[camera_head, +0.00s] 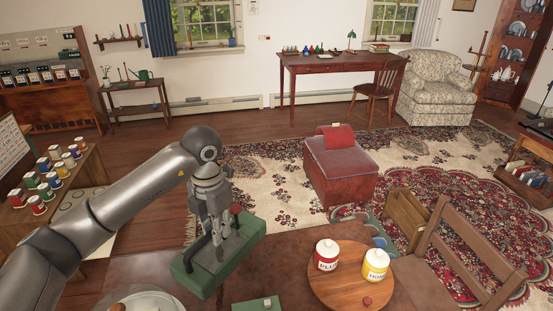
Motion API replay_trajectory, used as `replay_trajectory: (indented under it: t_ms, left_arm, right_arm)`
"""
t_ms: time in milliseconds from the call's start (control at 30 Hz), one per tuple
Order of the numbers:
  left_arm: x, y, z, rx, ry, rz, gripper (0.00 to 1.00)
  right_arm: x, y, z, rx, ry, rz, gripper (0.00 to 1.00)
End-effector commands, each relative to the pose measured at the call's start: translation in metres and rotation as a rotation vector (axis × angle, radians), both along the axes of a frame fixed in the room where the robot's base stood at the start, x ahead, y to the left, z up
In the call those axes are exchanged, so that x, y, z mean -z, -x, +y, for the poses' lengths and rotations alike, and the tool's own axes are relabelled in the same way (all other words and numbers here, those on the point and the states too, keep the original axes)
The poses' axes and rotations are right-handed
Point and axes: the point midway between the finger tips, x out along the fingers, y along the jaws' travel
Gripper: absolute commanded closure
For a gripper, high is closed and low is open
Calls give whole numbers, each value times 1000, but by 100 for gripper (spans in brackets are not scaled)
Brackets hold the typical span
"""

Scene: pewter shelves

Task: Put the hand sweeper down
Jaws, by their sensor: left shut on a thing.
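My left gripper (220,247) points down over a green-sided, grey-topped piece (205,283) at the table's far left. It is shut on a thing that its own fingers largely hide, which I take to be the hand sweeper. A small red knob (236,209) shows just right of the gripper. I cannot tell whether the held thing touches the grey surface. My right gripper is not in view.
The brown table (318,263) carries a round wooden board (345,297) with a red-labelled and a yellow-labelled canister, a green block (258,304) and a pale plate (147,301). A wooden chair (460,250) stands at right. Bare tabletop shows between block and board.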

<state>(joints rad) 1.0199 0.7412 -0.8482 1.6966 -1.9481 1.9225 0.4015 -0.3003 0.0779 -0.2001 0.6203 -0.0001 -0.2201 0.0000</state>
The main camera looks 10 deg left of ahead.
Motion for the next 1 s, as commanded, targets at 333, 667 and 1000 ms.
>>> replay_trajectory:
  t_ms: [333, 667, 1000]
  left_arm:
    - [-64, -2, 0, -1, 2, -8, 100]
    - [-63, 10, -6, 255, -7, -8, 100]
    - [-47, 33, -20, 808, -21, -12, 100]
  right_arm:
    - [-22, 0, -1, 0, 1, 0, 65]
    - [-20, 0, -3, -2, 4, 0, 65]
    - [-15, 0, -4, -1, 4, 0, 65]
